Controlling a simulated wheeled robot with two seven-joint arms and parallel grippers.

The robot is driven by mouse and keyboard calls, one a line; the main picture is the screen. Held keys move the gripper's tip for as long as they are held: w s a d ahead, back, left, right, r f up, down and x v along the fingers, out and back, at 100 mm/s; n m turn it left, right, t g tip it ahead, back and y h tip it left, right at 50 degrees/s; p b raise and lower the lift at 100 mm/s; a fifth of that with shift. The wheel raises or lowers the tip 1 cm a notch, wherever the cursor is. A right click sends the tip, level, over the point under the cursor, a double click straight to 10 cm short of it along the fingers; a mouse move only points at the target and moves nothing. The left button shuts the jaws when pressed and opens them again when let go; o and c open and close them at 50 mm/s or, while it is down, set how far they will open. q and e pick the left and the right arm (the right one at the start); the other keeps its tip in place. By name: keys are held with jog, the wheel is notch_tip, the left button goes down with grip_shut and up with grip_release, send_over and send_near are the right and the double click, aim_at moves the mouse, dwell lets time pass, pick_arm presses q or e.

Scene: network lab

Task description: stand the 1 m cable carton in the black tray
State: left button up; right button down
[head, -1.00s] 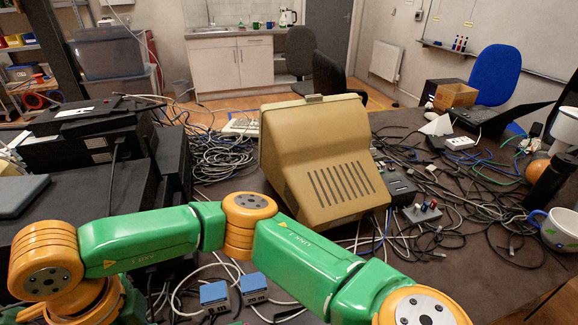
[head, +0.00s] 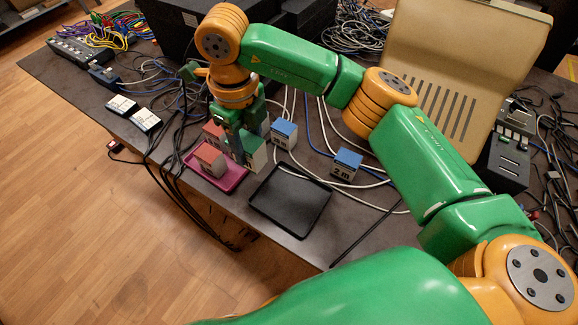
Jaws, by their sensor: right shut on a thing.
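The black tray (head: 292,202) lies empty near the table's front edge in the head view. My right gripper (head: 241,145) points down just left of and behind it, shut on a white carton with green (head: 254,153). The fingers cover much of this carton, and I cannot read its label. Just left of the black tray is a magenta tray (head: 233,183) with a red-topped carton (head: 211,160) in it. Another red-topped carton (head: 212,130) is partly hidden behind my gripper. My left gripper is not in view.
A blue-topped carton (head: 284,133) stands behind the black tray, and a blue-topped 2 m carton (head: 346,164) stands to its right. Loose cables (head: 315,150) run close to them. Two white boxes (head: 134,112) lie at the left.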

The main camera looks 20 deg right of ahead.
jog(key=d+f, duration=0.2)
jog(key=f, duration=0.1)
jog(key=s+d+f+p, duration=0.1)
jog(key=d+f, duration=0.1)
jog(key=f, duration=0.1)
jog(key=d+f, duration=0.2)
jog(key=f, duration=0.1)
jog(key=shift+s+d, duration=0.15)
jog(key=shift+d, duration=0.25)
jog(key=shift+f, duration=0.35)
jog(key=shift+c, duration=1.7)
grip_release()
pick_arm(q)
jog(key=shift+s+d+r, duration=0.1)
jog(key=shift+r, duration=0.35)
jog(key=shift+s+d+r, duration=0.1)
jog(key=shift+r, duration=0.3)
